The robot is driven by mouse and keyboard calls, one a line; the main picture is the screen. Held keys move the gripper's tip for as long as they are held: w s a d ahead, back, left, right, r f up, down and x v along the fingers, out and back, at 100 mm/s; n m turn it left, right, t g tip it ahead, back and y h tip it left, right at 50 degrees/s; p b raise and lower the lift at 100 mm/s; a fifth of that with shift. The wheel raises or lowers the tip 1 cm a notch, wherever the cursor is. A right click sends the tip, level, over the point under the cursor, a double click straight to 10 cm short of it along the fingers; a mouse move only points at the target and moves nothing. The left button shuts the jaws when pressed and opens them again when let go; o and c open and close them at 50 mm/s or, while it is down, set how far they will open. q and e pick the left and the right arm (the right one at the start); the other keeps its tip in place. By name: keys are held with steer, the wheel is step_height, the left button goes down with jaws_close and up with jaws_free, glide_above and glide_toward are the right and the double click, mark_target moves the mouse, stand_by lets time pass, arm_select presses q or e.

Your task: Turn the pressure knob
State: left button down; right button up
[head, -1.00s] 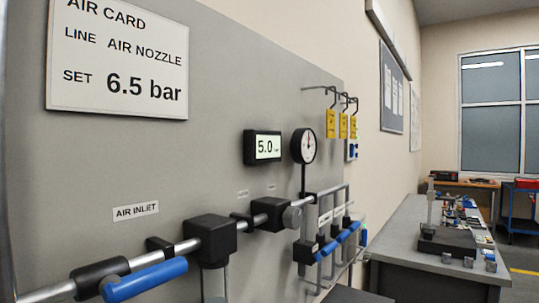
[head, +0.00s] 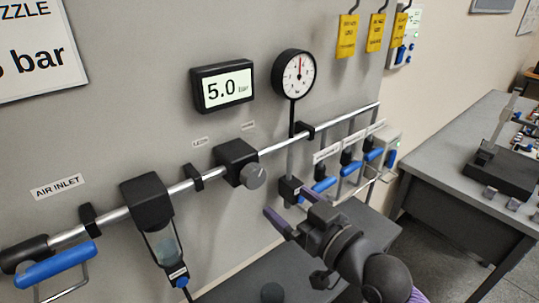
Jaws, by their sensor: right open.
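The pressure knob (head: 255,176) is a grey round knob on the front of a black regulator block (head: 236,157) on the air pipe. The digital display (head: 222,87) above it reads 5.0 bar. A round dial gauge (head: 294,76) with a red needle stands to the display's right. My right gripper (head: 286,209) is open, its purple-tipped fingers below and to the right of the knob, apart from it in the picture. Nothing shows between the fingers. My left gripper is out of view.
A black filter with a clear bowl (head: 164,245) hangs left of the knob. A blue inlet handle (head: 55,265) is at far left, and blue-handled valves (head: 319,190) are at right. Yellow tags (head: 347,36) hang above. A grey workbench (head: 455,140) stands at right.

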mark_target(257, 181)
steer(key=x, duration=0.8)
steer(key=shift+s+a+f, duration=0.1)
steer(key=shift+s+a, duration=0.05)
steer(key=shift+w+a, duration=0.45)
steer(key=shift+w, duration=0.1)
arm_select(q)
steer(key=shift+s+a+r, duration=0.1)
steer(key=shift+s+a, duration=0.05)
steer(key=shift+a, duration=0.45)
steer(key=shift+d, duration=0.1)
arm_select(e)
steer(key=shift+c, duration=1.2)
steer(key=c, duration=1)
